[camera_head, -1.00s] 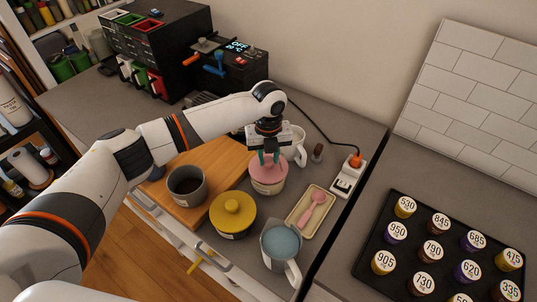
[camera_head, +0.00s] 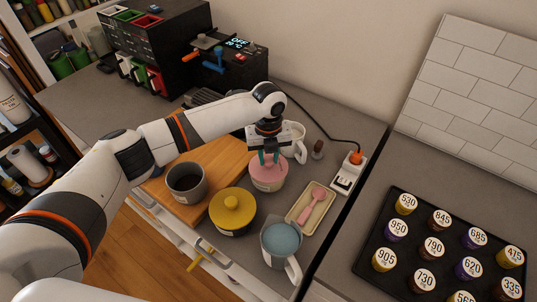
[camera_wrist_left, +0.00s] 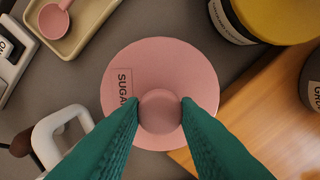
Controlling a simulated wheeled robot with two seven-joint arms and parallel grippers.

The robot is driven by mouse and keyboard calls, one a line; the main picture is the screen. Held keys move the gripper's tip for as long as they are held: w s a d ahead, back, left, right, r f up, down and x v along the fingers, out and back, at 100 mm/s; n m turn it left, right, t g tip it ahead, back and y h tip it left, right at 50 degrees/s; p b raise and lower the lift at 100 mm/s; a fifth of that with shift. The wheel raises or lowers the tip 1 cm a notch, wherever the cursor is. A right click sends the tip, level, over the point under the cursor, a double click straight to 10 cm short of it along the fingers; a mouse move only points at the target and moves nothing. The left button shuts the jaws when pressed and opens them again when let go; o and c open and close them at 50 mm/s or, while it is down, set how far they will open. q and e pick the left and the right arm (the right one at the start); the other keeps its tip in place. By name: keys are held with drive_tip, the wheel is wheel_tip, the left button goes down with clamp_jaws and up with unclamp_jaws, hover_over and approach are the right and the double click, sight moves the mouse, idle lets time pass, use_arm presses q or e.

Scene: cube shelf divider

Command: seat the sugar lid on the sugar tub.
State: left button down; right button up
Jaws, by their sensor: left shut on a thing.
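The pink sugar lid (camera_wrist_left: 190,75) has a round knob and shows "SUGAR" lettering in the left wrist view. My left gripper (camera_head: 268,157) has its green fingers shut on the lid's knob (camera_wrist_left: 160,111), one finger on each side. In the head view the pink sugar tub (camera_head: 267,184), with a pale label, stands upright on the grey counter directly under the lid. The lid lies over the tub's top and looks level. The rim between them is too small to tell whether any gap is left. My right gripper is not in view.
A yellow-lidded tub (camera_head: 232,209) and a dark-filled cup (camera_head: 186,183) on a wooden board (camera_head: 215,155) stand to the left. A tray with a pink spoon (camera_head: 296,217), a blue-filled mug (camera_head: 281,243) and a white mug (camera_head: 300,147) are close by.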

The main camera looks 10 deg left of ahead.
sight(268, 160)
use_arm(q)
drive_tip(key=c, duration=1.4)
unclamp_jaws()
drive_tip(key=o, duration=0.5)
drive_tip(key=shift+o, duration=0.2)
wheel_tip(268, 160, up, 8)
drive_tip(key=p, duration=0.7)
